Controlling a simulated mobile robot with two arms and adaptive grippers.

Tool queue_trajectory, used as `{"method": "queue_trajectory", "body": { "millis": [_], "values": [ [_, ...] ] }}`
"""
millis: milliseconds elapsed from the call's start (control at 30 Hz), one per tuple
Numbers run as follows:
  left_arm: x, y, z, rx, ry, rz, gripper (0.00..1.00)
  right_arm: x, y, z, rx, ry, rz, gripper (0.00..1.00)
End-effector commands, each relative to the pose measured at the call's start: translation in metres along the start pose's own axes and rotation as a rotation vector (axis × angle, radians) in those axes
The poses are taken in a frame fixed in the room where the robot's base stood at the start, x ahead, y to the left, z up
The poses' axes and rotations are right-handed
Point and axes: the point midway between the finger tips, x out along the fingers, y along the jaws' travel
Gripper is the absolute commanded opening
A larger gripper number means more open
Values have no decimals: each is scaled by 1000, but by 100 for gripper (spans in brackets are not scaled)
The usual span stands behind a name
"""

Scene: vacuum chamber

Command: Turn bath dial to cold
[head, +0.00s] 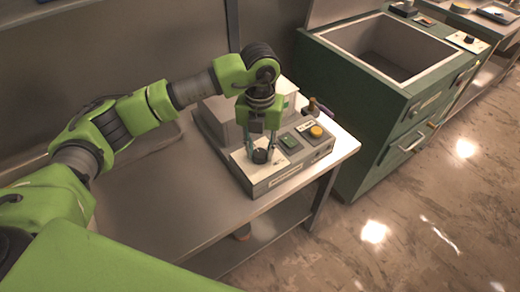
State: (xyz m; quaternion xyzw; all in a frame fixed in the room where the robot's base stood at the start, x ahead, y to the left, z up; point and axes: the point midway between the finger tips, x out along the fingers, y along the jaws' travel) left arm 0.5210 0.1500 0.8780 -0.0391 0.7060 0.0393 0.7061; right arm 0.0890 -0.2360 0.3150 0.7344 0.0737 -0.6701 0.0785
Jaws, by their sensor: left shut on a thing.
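The bath unit (262,187) is a grey box with a sloped front panel, standing on the metal table. A dark round dial (260,156) sits on a pale plate at the left of its panel. My left gripper (261,152) points down over the panel, with its fingers around the dial and shut on it. The dial's pointer and markings are too small to read, so its setting cannot be told. A green display or button (290,143) and a yellow knob (316,131) are further right on the panel. My right gripper is out of view.
The metal table (160,215) is clear to the left and front of the unit. A small dark-handled item (314,105) is at the unit's back right.

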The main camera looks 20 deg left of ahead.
Motion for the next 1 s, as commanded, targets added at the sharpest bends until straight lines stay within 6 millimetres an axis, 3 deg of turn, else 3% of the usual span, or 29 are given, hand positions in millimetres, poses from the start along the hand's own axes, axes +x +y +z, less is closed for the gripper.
{"method": "queue_trajectory", "body": {
  "millis": [533,567,600,633,1000],
  "values": [
    [1,0,-1,-29,2,1,6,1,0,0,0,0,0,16],
    [1,0,-1,-29,2,1,30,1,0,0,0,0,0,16],
    [1,0,-1,-29,2,1,40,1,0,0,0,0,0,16],
    [1,0,-1,-29,2,0,45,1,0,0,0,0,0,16],
    [-2,0,0,-27,0,0,45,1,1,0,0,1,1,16]
  ]
}}
